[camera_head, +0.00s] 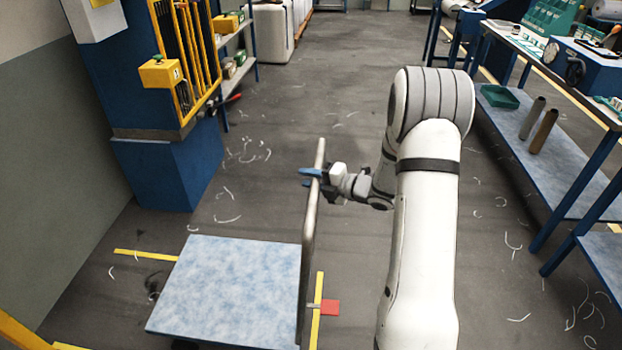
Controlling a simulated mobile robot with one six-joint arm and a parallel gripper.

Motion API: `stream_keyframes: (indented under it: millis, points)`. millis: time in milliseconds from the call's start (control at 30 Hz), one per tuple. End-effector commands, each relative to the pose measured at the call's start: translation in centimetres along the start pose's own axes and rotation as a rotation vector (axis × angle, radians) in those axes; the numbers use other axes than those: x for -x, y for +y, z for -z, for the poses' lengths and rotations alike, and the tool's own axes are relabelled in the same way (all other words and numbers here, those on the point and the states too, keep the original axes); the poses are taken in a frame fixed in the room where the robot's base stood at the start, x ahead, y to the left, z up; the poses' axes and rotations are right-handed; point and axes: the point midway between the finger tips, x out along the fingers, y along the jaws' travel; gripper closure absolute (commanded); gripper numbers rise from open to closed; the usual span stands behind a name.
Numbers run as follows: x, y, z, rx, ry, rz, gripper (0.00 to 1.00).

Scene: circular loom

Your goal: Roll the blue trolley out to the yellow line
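The trolley (232,285) has a flat, mottled pale-blue deck and stands on the floor at lower left. Its grey tubular handle (308,235) rises along the deck's right side. My gripper (310,178) is at the upper part of this handle, reaching in from the right. Its blue fingers overlap the bar, but I cannot tell whether they are closed on it. A yellow floor line (316,325) runs just right of the trolley, with a red patch (330,307) beside it. Another yellow strip (146,255) lies left of the deck. The trolley's wheels are mostly hidden.
A blue cabinet with a yellow grille (190,60) stands behind the trolley at left. A blue workbench with a lower shelf (555,165) lines the right side. The grey floor (300,90) between them is open, with scattered white thread scraps.

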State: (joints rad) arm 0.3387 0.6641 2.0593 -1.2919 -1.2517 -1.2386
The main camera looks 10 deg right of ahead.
Motion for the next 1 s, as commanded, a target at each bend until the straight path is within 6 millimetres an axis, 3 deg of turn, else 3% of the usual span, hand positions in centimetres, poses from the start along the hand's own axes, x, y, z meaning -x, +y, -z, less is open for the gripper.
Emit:
stream_keyframes:
  millis: [333, 1000]
  points:
    - [0.02, -0.01, 0.01, 0.000, 0.000, 0.000, 1.00]
    - [0.03, -0.05, 0.01, -0.001, 0.000, 0.001, 1.00]
